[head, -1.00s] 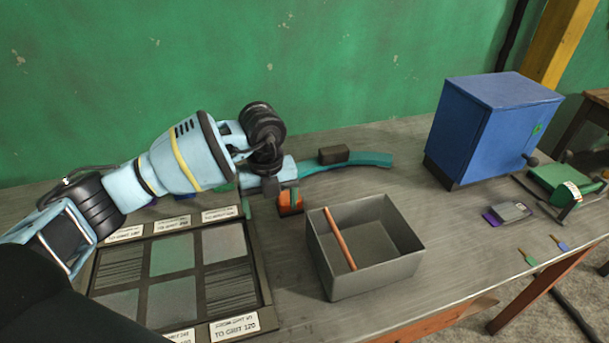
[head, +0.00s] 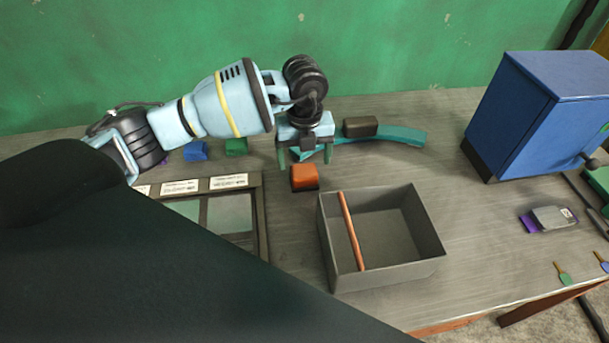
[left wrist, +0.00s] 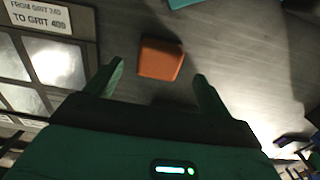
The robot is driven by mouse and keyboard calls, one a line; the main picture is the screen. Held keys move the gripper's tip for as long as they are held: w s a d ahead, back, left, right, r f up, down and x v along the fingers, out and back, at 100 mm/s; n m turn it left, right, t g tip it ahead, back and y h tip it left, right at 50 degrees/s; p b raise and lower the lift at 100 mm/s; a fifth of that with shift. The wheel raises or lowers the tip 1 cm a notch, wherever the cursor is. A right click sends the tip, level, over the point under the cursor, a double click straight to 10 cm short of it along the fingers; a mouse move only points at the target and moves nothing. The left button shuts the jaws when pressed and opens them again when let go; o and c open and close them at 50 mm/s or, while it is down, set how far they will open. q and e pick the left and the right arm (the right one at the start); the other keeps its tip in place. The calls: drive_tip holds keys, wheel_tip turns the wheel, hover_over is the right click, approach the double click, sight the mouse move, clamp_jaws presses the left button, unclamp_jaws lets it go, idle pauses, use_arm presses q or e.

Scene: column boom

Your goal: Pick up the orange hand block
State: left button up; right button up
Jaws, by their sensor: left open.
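The orange hand block (head: 304,177) sits on the grey bench top, between the framed panel and the open grey box. My left gripper (head: 305,155) is just behind it in the head view, fingers pointing down, open and empty. In the left wrist view the orange block (left wrist: 160,59) lies beyond the two green fingertips (left wrist: 158,78), roughly centred between them and apart from both. My right gripper is not in view.
The open grey box (head: 400,270) with an orange-brown rod across it stands right of the block. A teal curved piece (head: 400,136) with a dark block (head: 360,126) lies behind. Blue (head: 196,151) and green (head: 236,146) blocks lie left. A blue cabinet (head: 540,115) stands right.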

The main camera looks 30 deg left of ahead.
sight(304, 170)
use_arm(q)
drive_tip(key=shift+f, duration=0.35)
wheel_tip(304, 170, down, 4)
drive_tip(key=shift+s+f, duration=0.1)
drive_tip(key=shift+f, duration=0.05)
drive_tip(key=c, duration=1.1)
